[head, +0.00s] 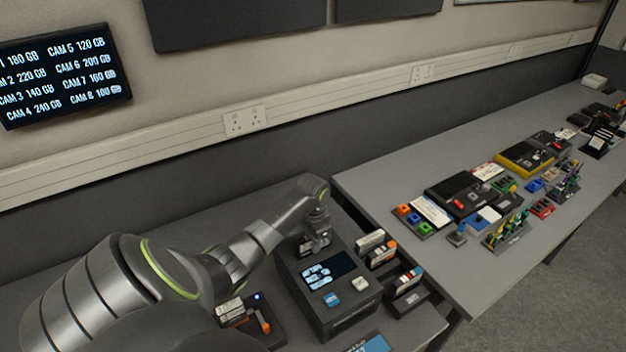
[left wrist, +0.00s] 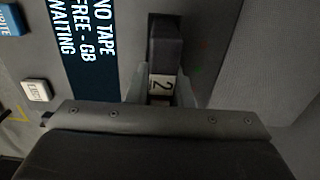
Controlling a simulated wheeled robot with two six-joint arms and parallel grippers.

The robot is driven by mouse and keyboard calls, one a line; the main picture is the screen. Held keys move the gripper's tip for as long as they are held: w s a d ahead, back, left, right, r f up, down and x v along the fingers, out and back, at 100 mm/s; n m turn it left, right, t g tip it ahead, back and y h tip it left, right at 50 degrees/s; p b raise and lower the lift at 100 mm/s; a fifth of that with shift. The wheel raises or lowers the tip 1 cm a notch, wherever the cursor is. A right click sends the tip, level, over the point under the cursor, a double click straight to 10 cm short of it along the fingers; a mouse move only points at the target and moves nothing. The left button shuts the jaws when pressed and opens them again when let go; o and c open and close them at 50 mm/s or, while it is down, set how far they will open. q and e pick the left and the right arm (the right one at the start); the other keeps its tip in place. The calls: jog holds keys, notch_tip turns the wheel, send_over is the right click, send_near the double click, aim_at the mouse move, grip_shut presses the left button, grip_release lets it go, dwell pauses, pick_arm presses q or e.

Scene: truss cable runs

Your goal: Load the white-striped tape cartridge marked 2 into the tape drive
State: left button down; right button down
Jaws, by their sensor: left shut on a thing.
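The tape drive (head: 345,318) is a dark box on the near desk, with a screen, a blue button and a white button on top. In the left wrist view its screen (left wrist: 80,45) reads NO TAPE, FREE - GB, WAITING. My left gripper (head: 316,243) is over the drive's far end, pointing down. It is shut on a dark cartridge with a white label marked 2 (left wrist: 162,85). The cartridge's dark end lies at a dark opening in the drive's top; I cannot tell whether it is inside. Its stripe is not clear. My right gripper is not in view.
Holders with cartridges (head: 382,256) stand right of the drive, close beside it. A small unit (head: 262,331) with a blue light and an orange part is at its left. A gap separates the second desk (head: 400,180), crowded with devices. A listing screen (head: 65,75) hangs on the wall.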

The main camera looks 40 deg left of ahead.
pick_arm(q)
jog(key=shift+f, duration=0.35)
jog(key=c, duration=0.9)
grip_release()
